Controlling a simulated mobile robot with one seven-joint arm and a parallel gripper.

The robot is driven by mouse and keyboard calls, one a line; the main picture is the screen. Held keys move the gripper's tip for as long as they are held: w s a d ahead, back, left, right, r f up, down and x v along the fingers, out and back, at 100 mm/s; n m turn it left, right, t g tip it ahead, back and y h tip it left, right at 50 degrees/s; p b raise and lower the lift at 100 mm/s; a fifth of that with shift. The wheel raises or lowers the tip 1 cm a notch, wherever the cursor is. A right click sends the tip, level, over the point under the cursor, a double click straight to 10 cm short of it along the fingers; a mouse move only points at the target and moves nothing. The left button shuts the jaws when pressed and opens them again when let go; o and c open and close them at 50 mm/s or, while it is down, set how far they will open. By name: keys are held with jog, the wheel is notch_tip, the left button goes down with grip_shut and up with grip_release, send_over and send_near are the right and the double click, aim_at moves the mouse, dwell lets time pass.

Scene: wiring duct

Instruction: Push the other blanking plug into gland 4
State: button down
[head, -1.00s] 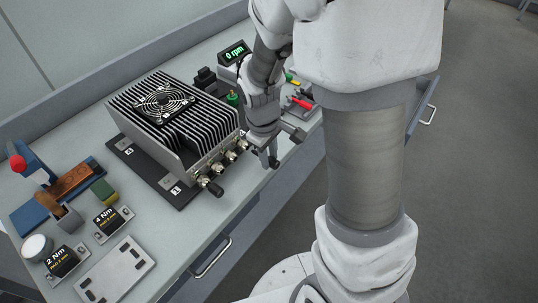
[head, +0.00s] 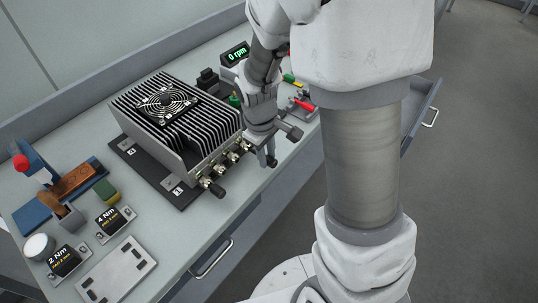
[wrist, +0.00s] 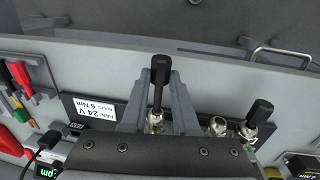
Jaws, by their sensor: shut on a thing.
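The finned grey housing (head: 170,115) with a fan on top stands on a dark base plate, with a row of brass glands (head: 233,157) along its near right face. A black blanking plug (head: 217,190) sits in the gland at the near end; it also shows in the wrist view (wrist: 260,110). My gripper (head: 266,160) is at the far end of the row. In the wrist view it is shut on the other black blanking plug (wrist: 160,78), whose stem lines up with a brass gland (wrist: 155,120) between the fingers. I cannot tell how deep it sits. Another gland (wrist: 217,127) is empty.
A display (head: 236,53) reading 0 rpm and red and yellow-handled tools (head: 301,104) lie behind my gripper. The bench front edge is close below the gripper.

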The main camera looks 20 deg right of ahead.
aim_at(254, 151)
jog(key=shift+w+a, duration=0.65)
jog(key=shift+w, duration=0.2)
jog(key=shift+w+a, duration=0.6)
jog(key=shift+w, duration=0.25)
jog(key=c, duration=0.6)
grip_release()
notch_tip(254, 151, up, 17)
jog(key=s+a+p, duration=0.1)
jog(key=a+p, duration=0.1)
jog(key=p, duration=0.1)
jog(key=shift+s+r, duration=0.15)
jog(key=shift+d, duration=0.1)
